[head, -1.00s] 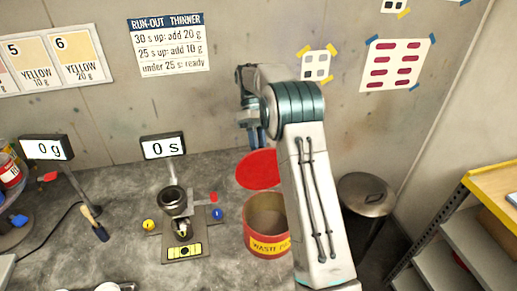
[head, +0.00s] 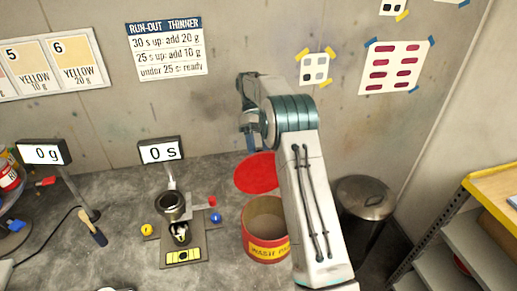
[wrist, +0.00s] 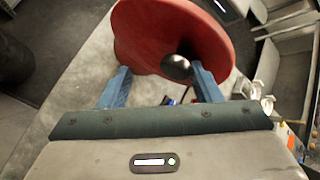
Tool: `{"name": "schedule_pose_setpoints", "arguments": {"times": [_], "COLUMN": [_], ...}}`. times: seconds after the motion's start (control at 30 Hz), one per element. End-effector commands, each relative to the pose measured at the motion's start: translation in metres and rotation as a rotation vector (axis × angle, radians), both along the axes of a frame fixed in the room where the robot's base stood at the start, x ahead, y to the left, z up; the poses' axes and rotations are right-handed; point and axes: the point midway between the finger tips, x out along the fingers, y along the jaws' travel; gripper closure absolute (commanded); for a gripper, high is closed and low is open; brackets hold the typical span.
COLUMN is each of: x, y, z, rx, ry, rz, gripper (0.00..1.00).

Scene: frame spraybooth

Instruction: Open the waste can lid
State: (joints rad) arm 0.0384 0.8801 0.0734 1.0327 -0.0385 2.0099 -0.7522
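The waste can (head: 266,249) is a red can with a yellow label, standing on the bench. Its red lid (head: 257,174) is raised at the back of the can, and the can's mouth shows open. My gripper (head: 251,145) is just above and behind the lid, partly hidden by my arm. In the wrist view the lid (wrist: 150,35) fills the top middle, with a round grey knob (wrist: 176,67) on it. The blue fingers of my gripper (wrist: 160,68) are spread wide with the knob between their tips, nearer the right finger. I see no finger closed on anything.
Left of the can is a viscosity cup stand (head: 173,210) with a timer (head: 161,150). A scale display (head: 44,152) and a brush (head: 93,228) are farther left. A lidded metal bin (head: 364,200) and shelving (head: 470,225) are at the right. The wall is close behind.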

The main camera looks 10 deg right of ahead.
Motion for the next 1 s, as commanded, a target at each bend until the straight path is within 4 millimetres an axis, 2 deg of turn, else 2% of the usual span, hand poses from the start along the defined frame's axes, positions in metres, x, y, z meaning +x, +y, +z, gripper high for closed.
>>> {"name": "schedule_pose_setpoints", "arguments": {"times": [0.03, 0.4, 0.77, 1.0], "x": [0.0, 0.0, -0.001, -0.01], "y": [0.001, 0.005, 0.001, 0.001], "z": [-0.006, -0.005, 0.0, 0.006], "rx": [-0.004, 0.002, 0.003, 0.002], "ry": [0.006, 0.002, -0.006, -0.074], "rz": [0.002, 0.007, 0.0, 0.001], "gripper": [0.5, 0.5, 0.5, 0.5]}}
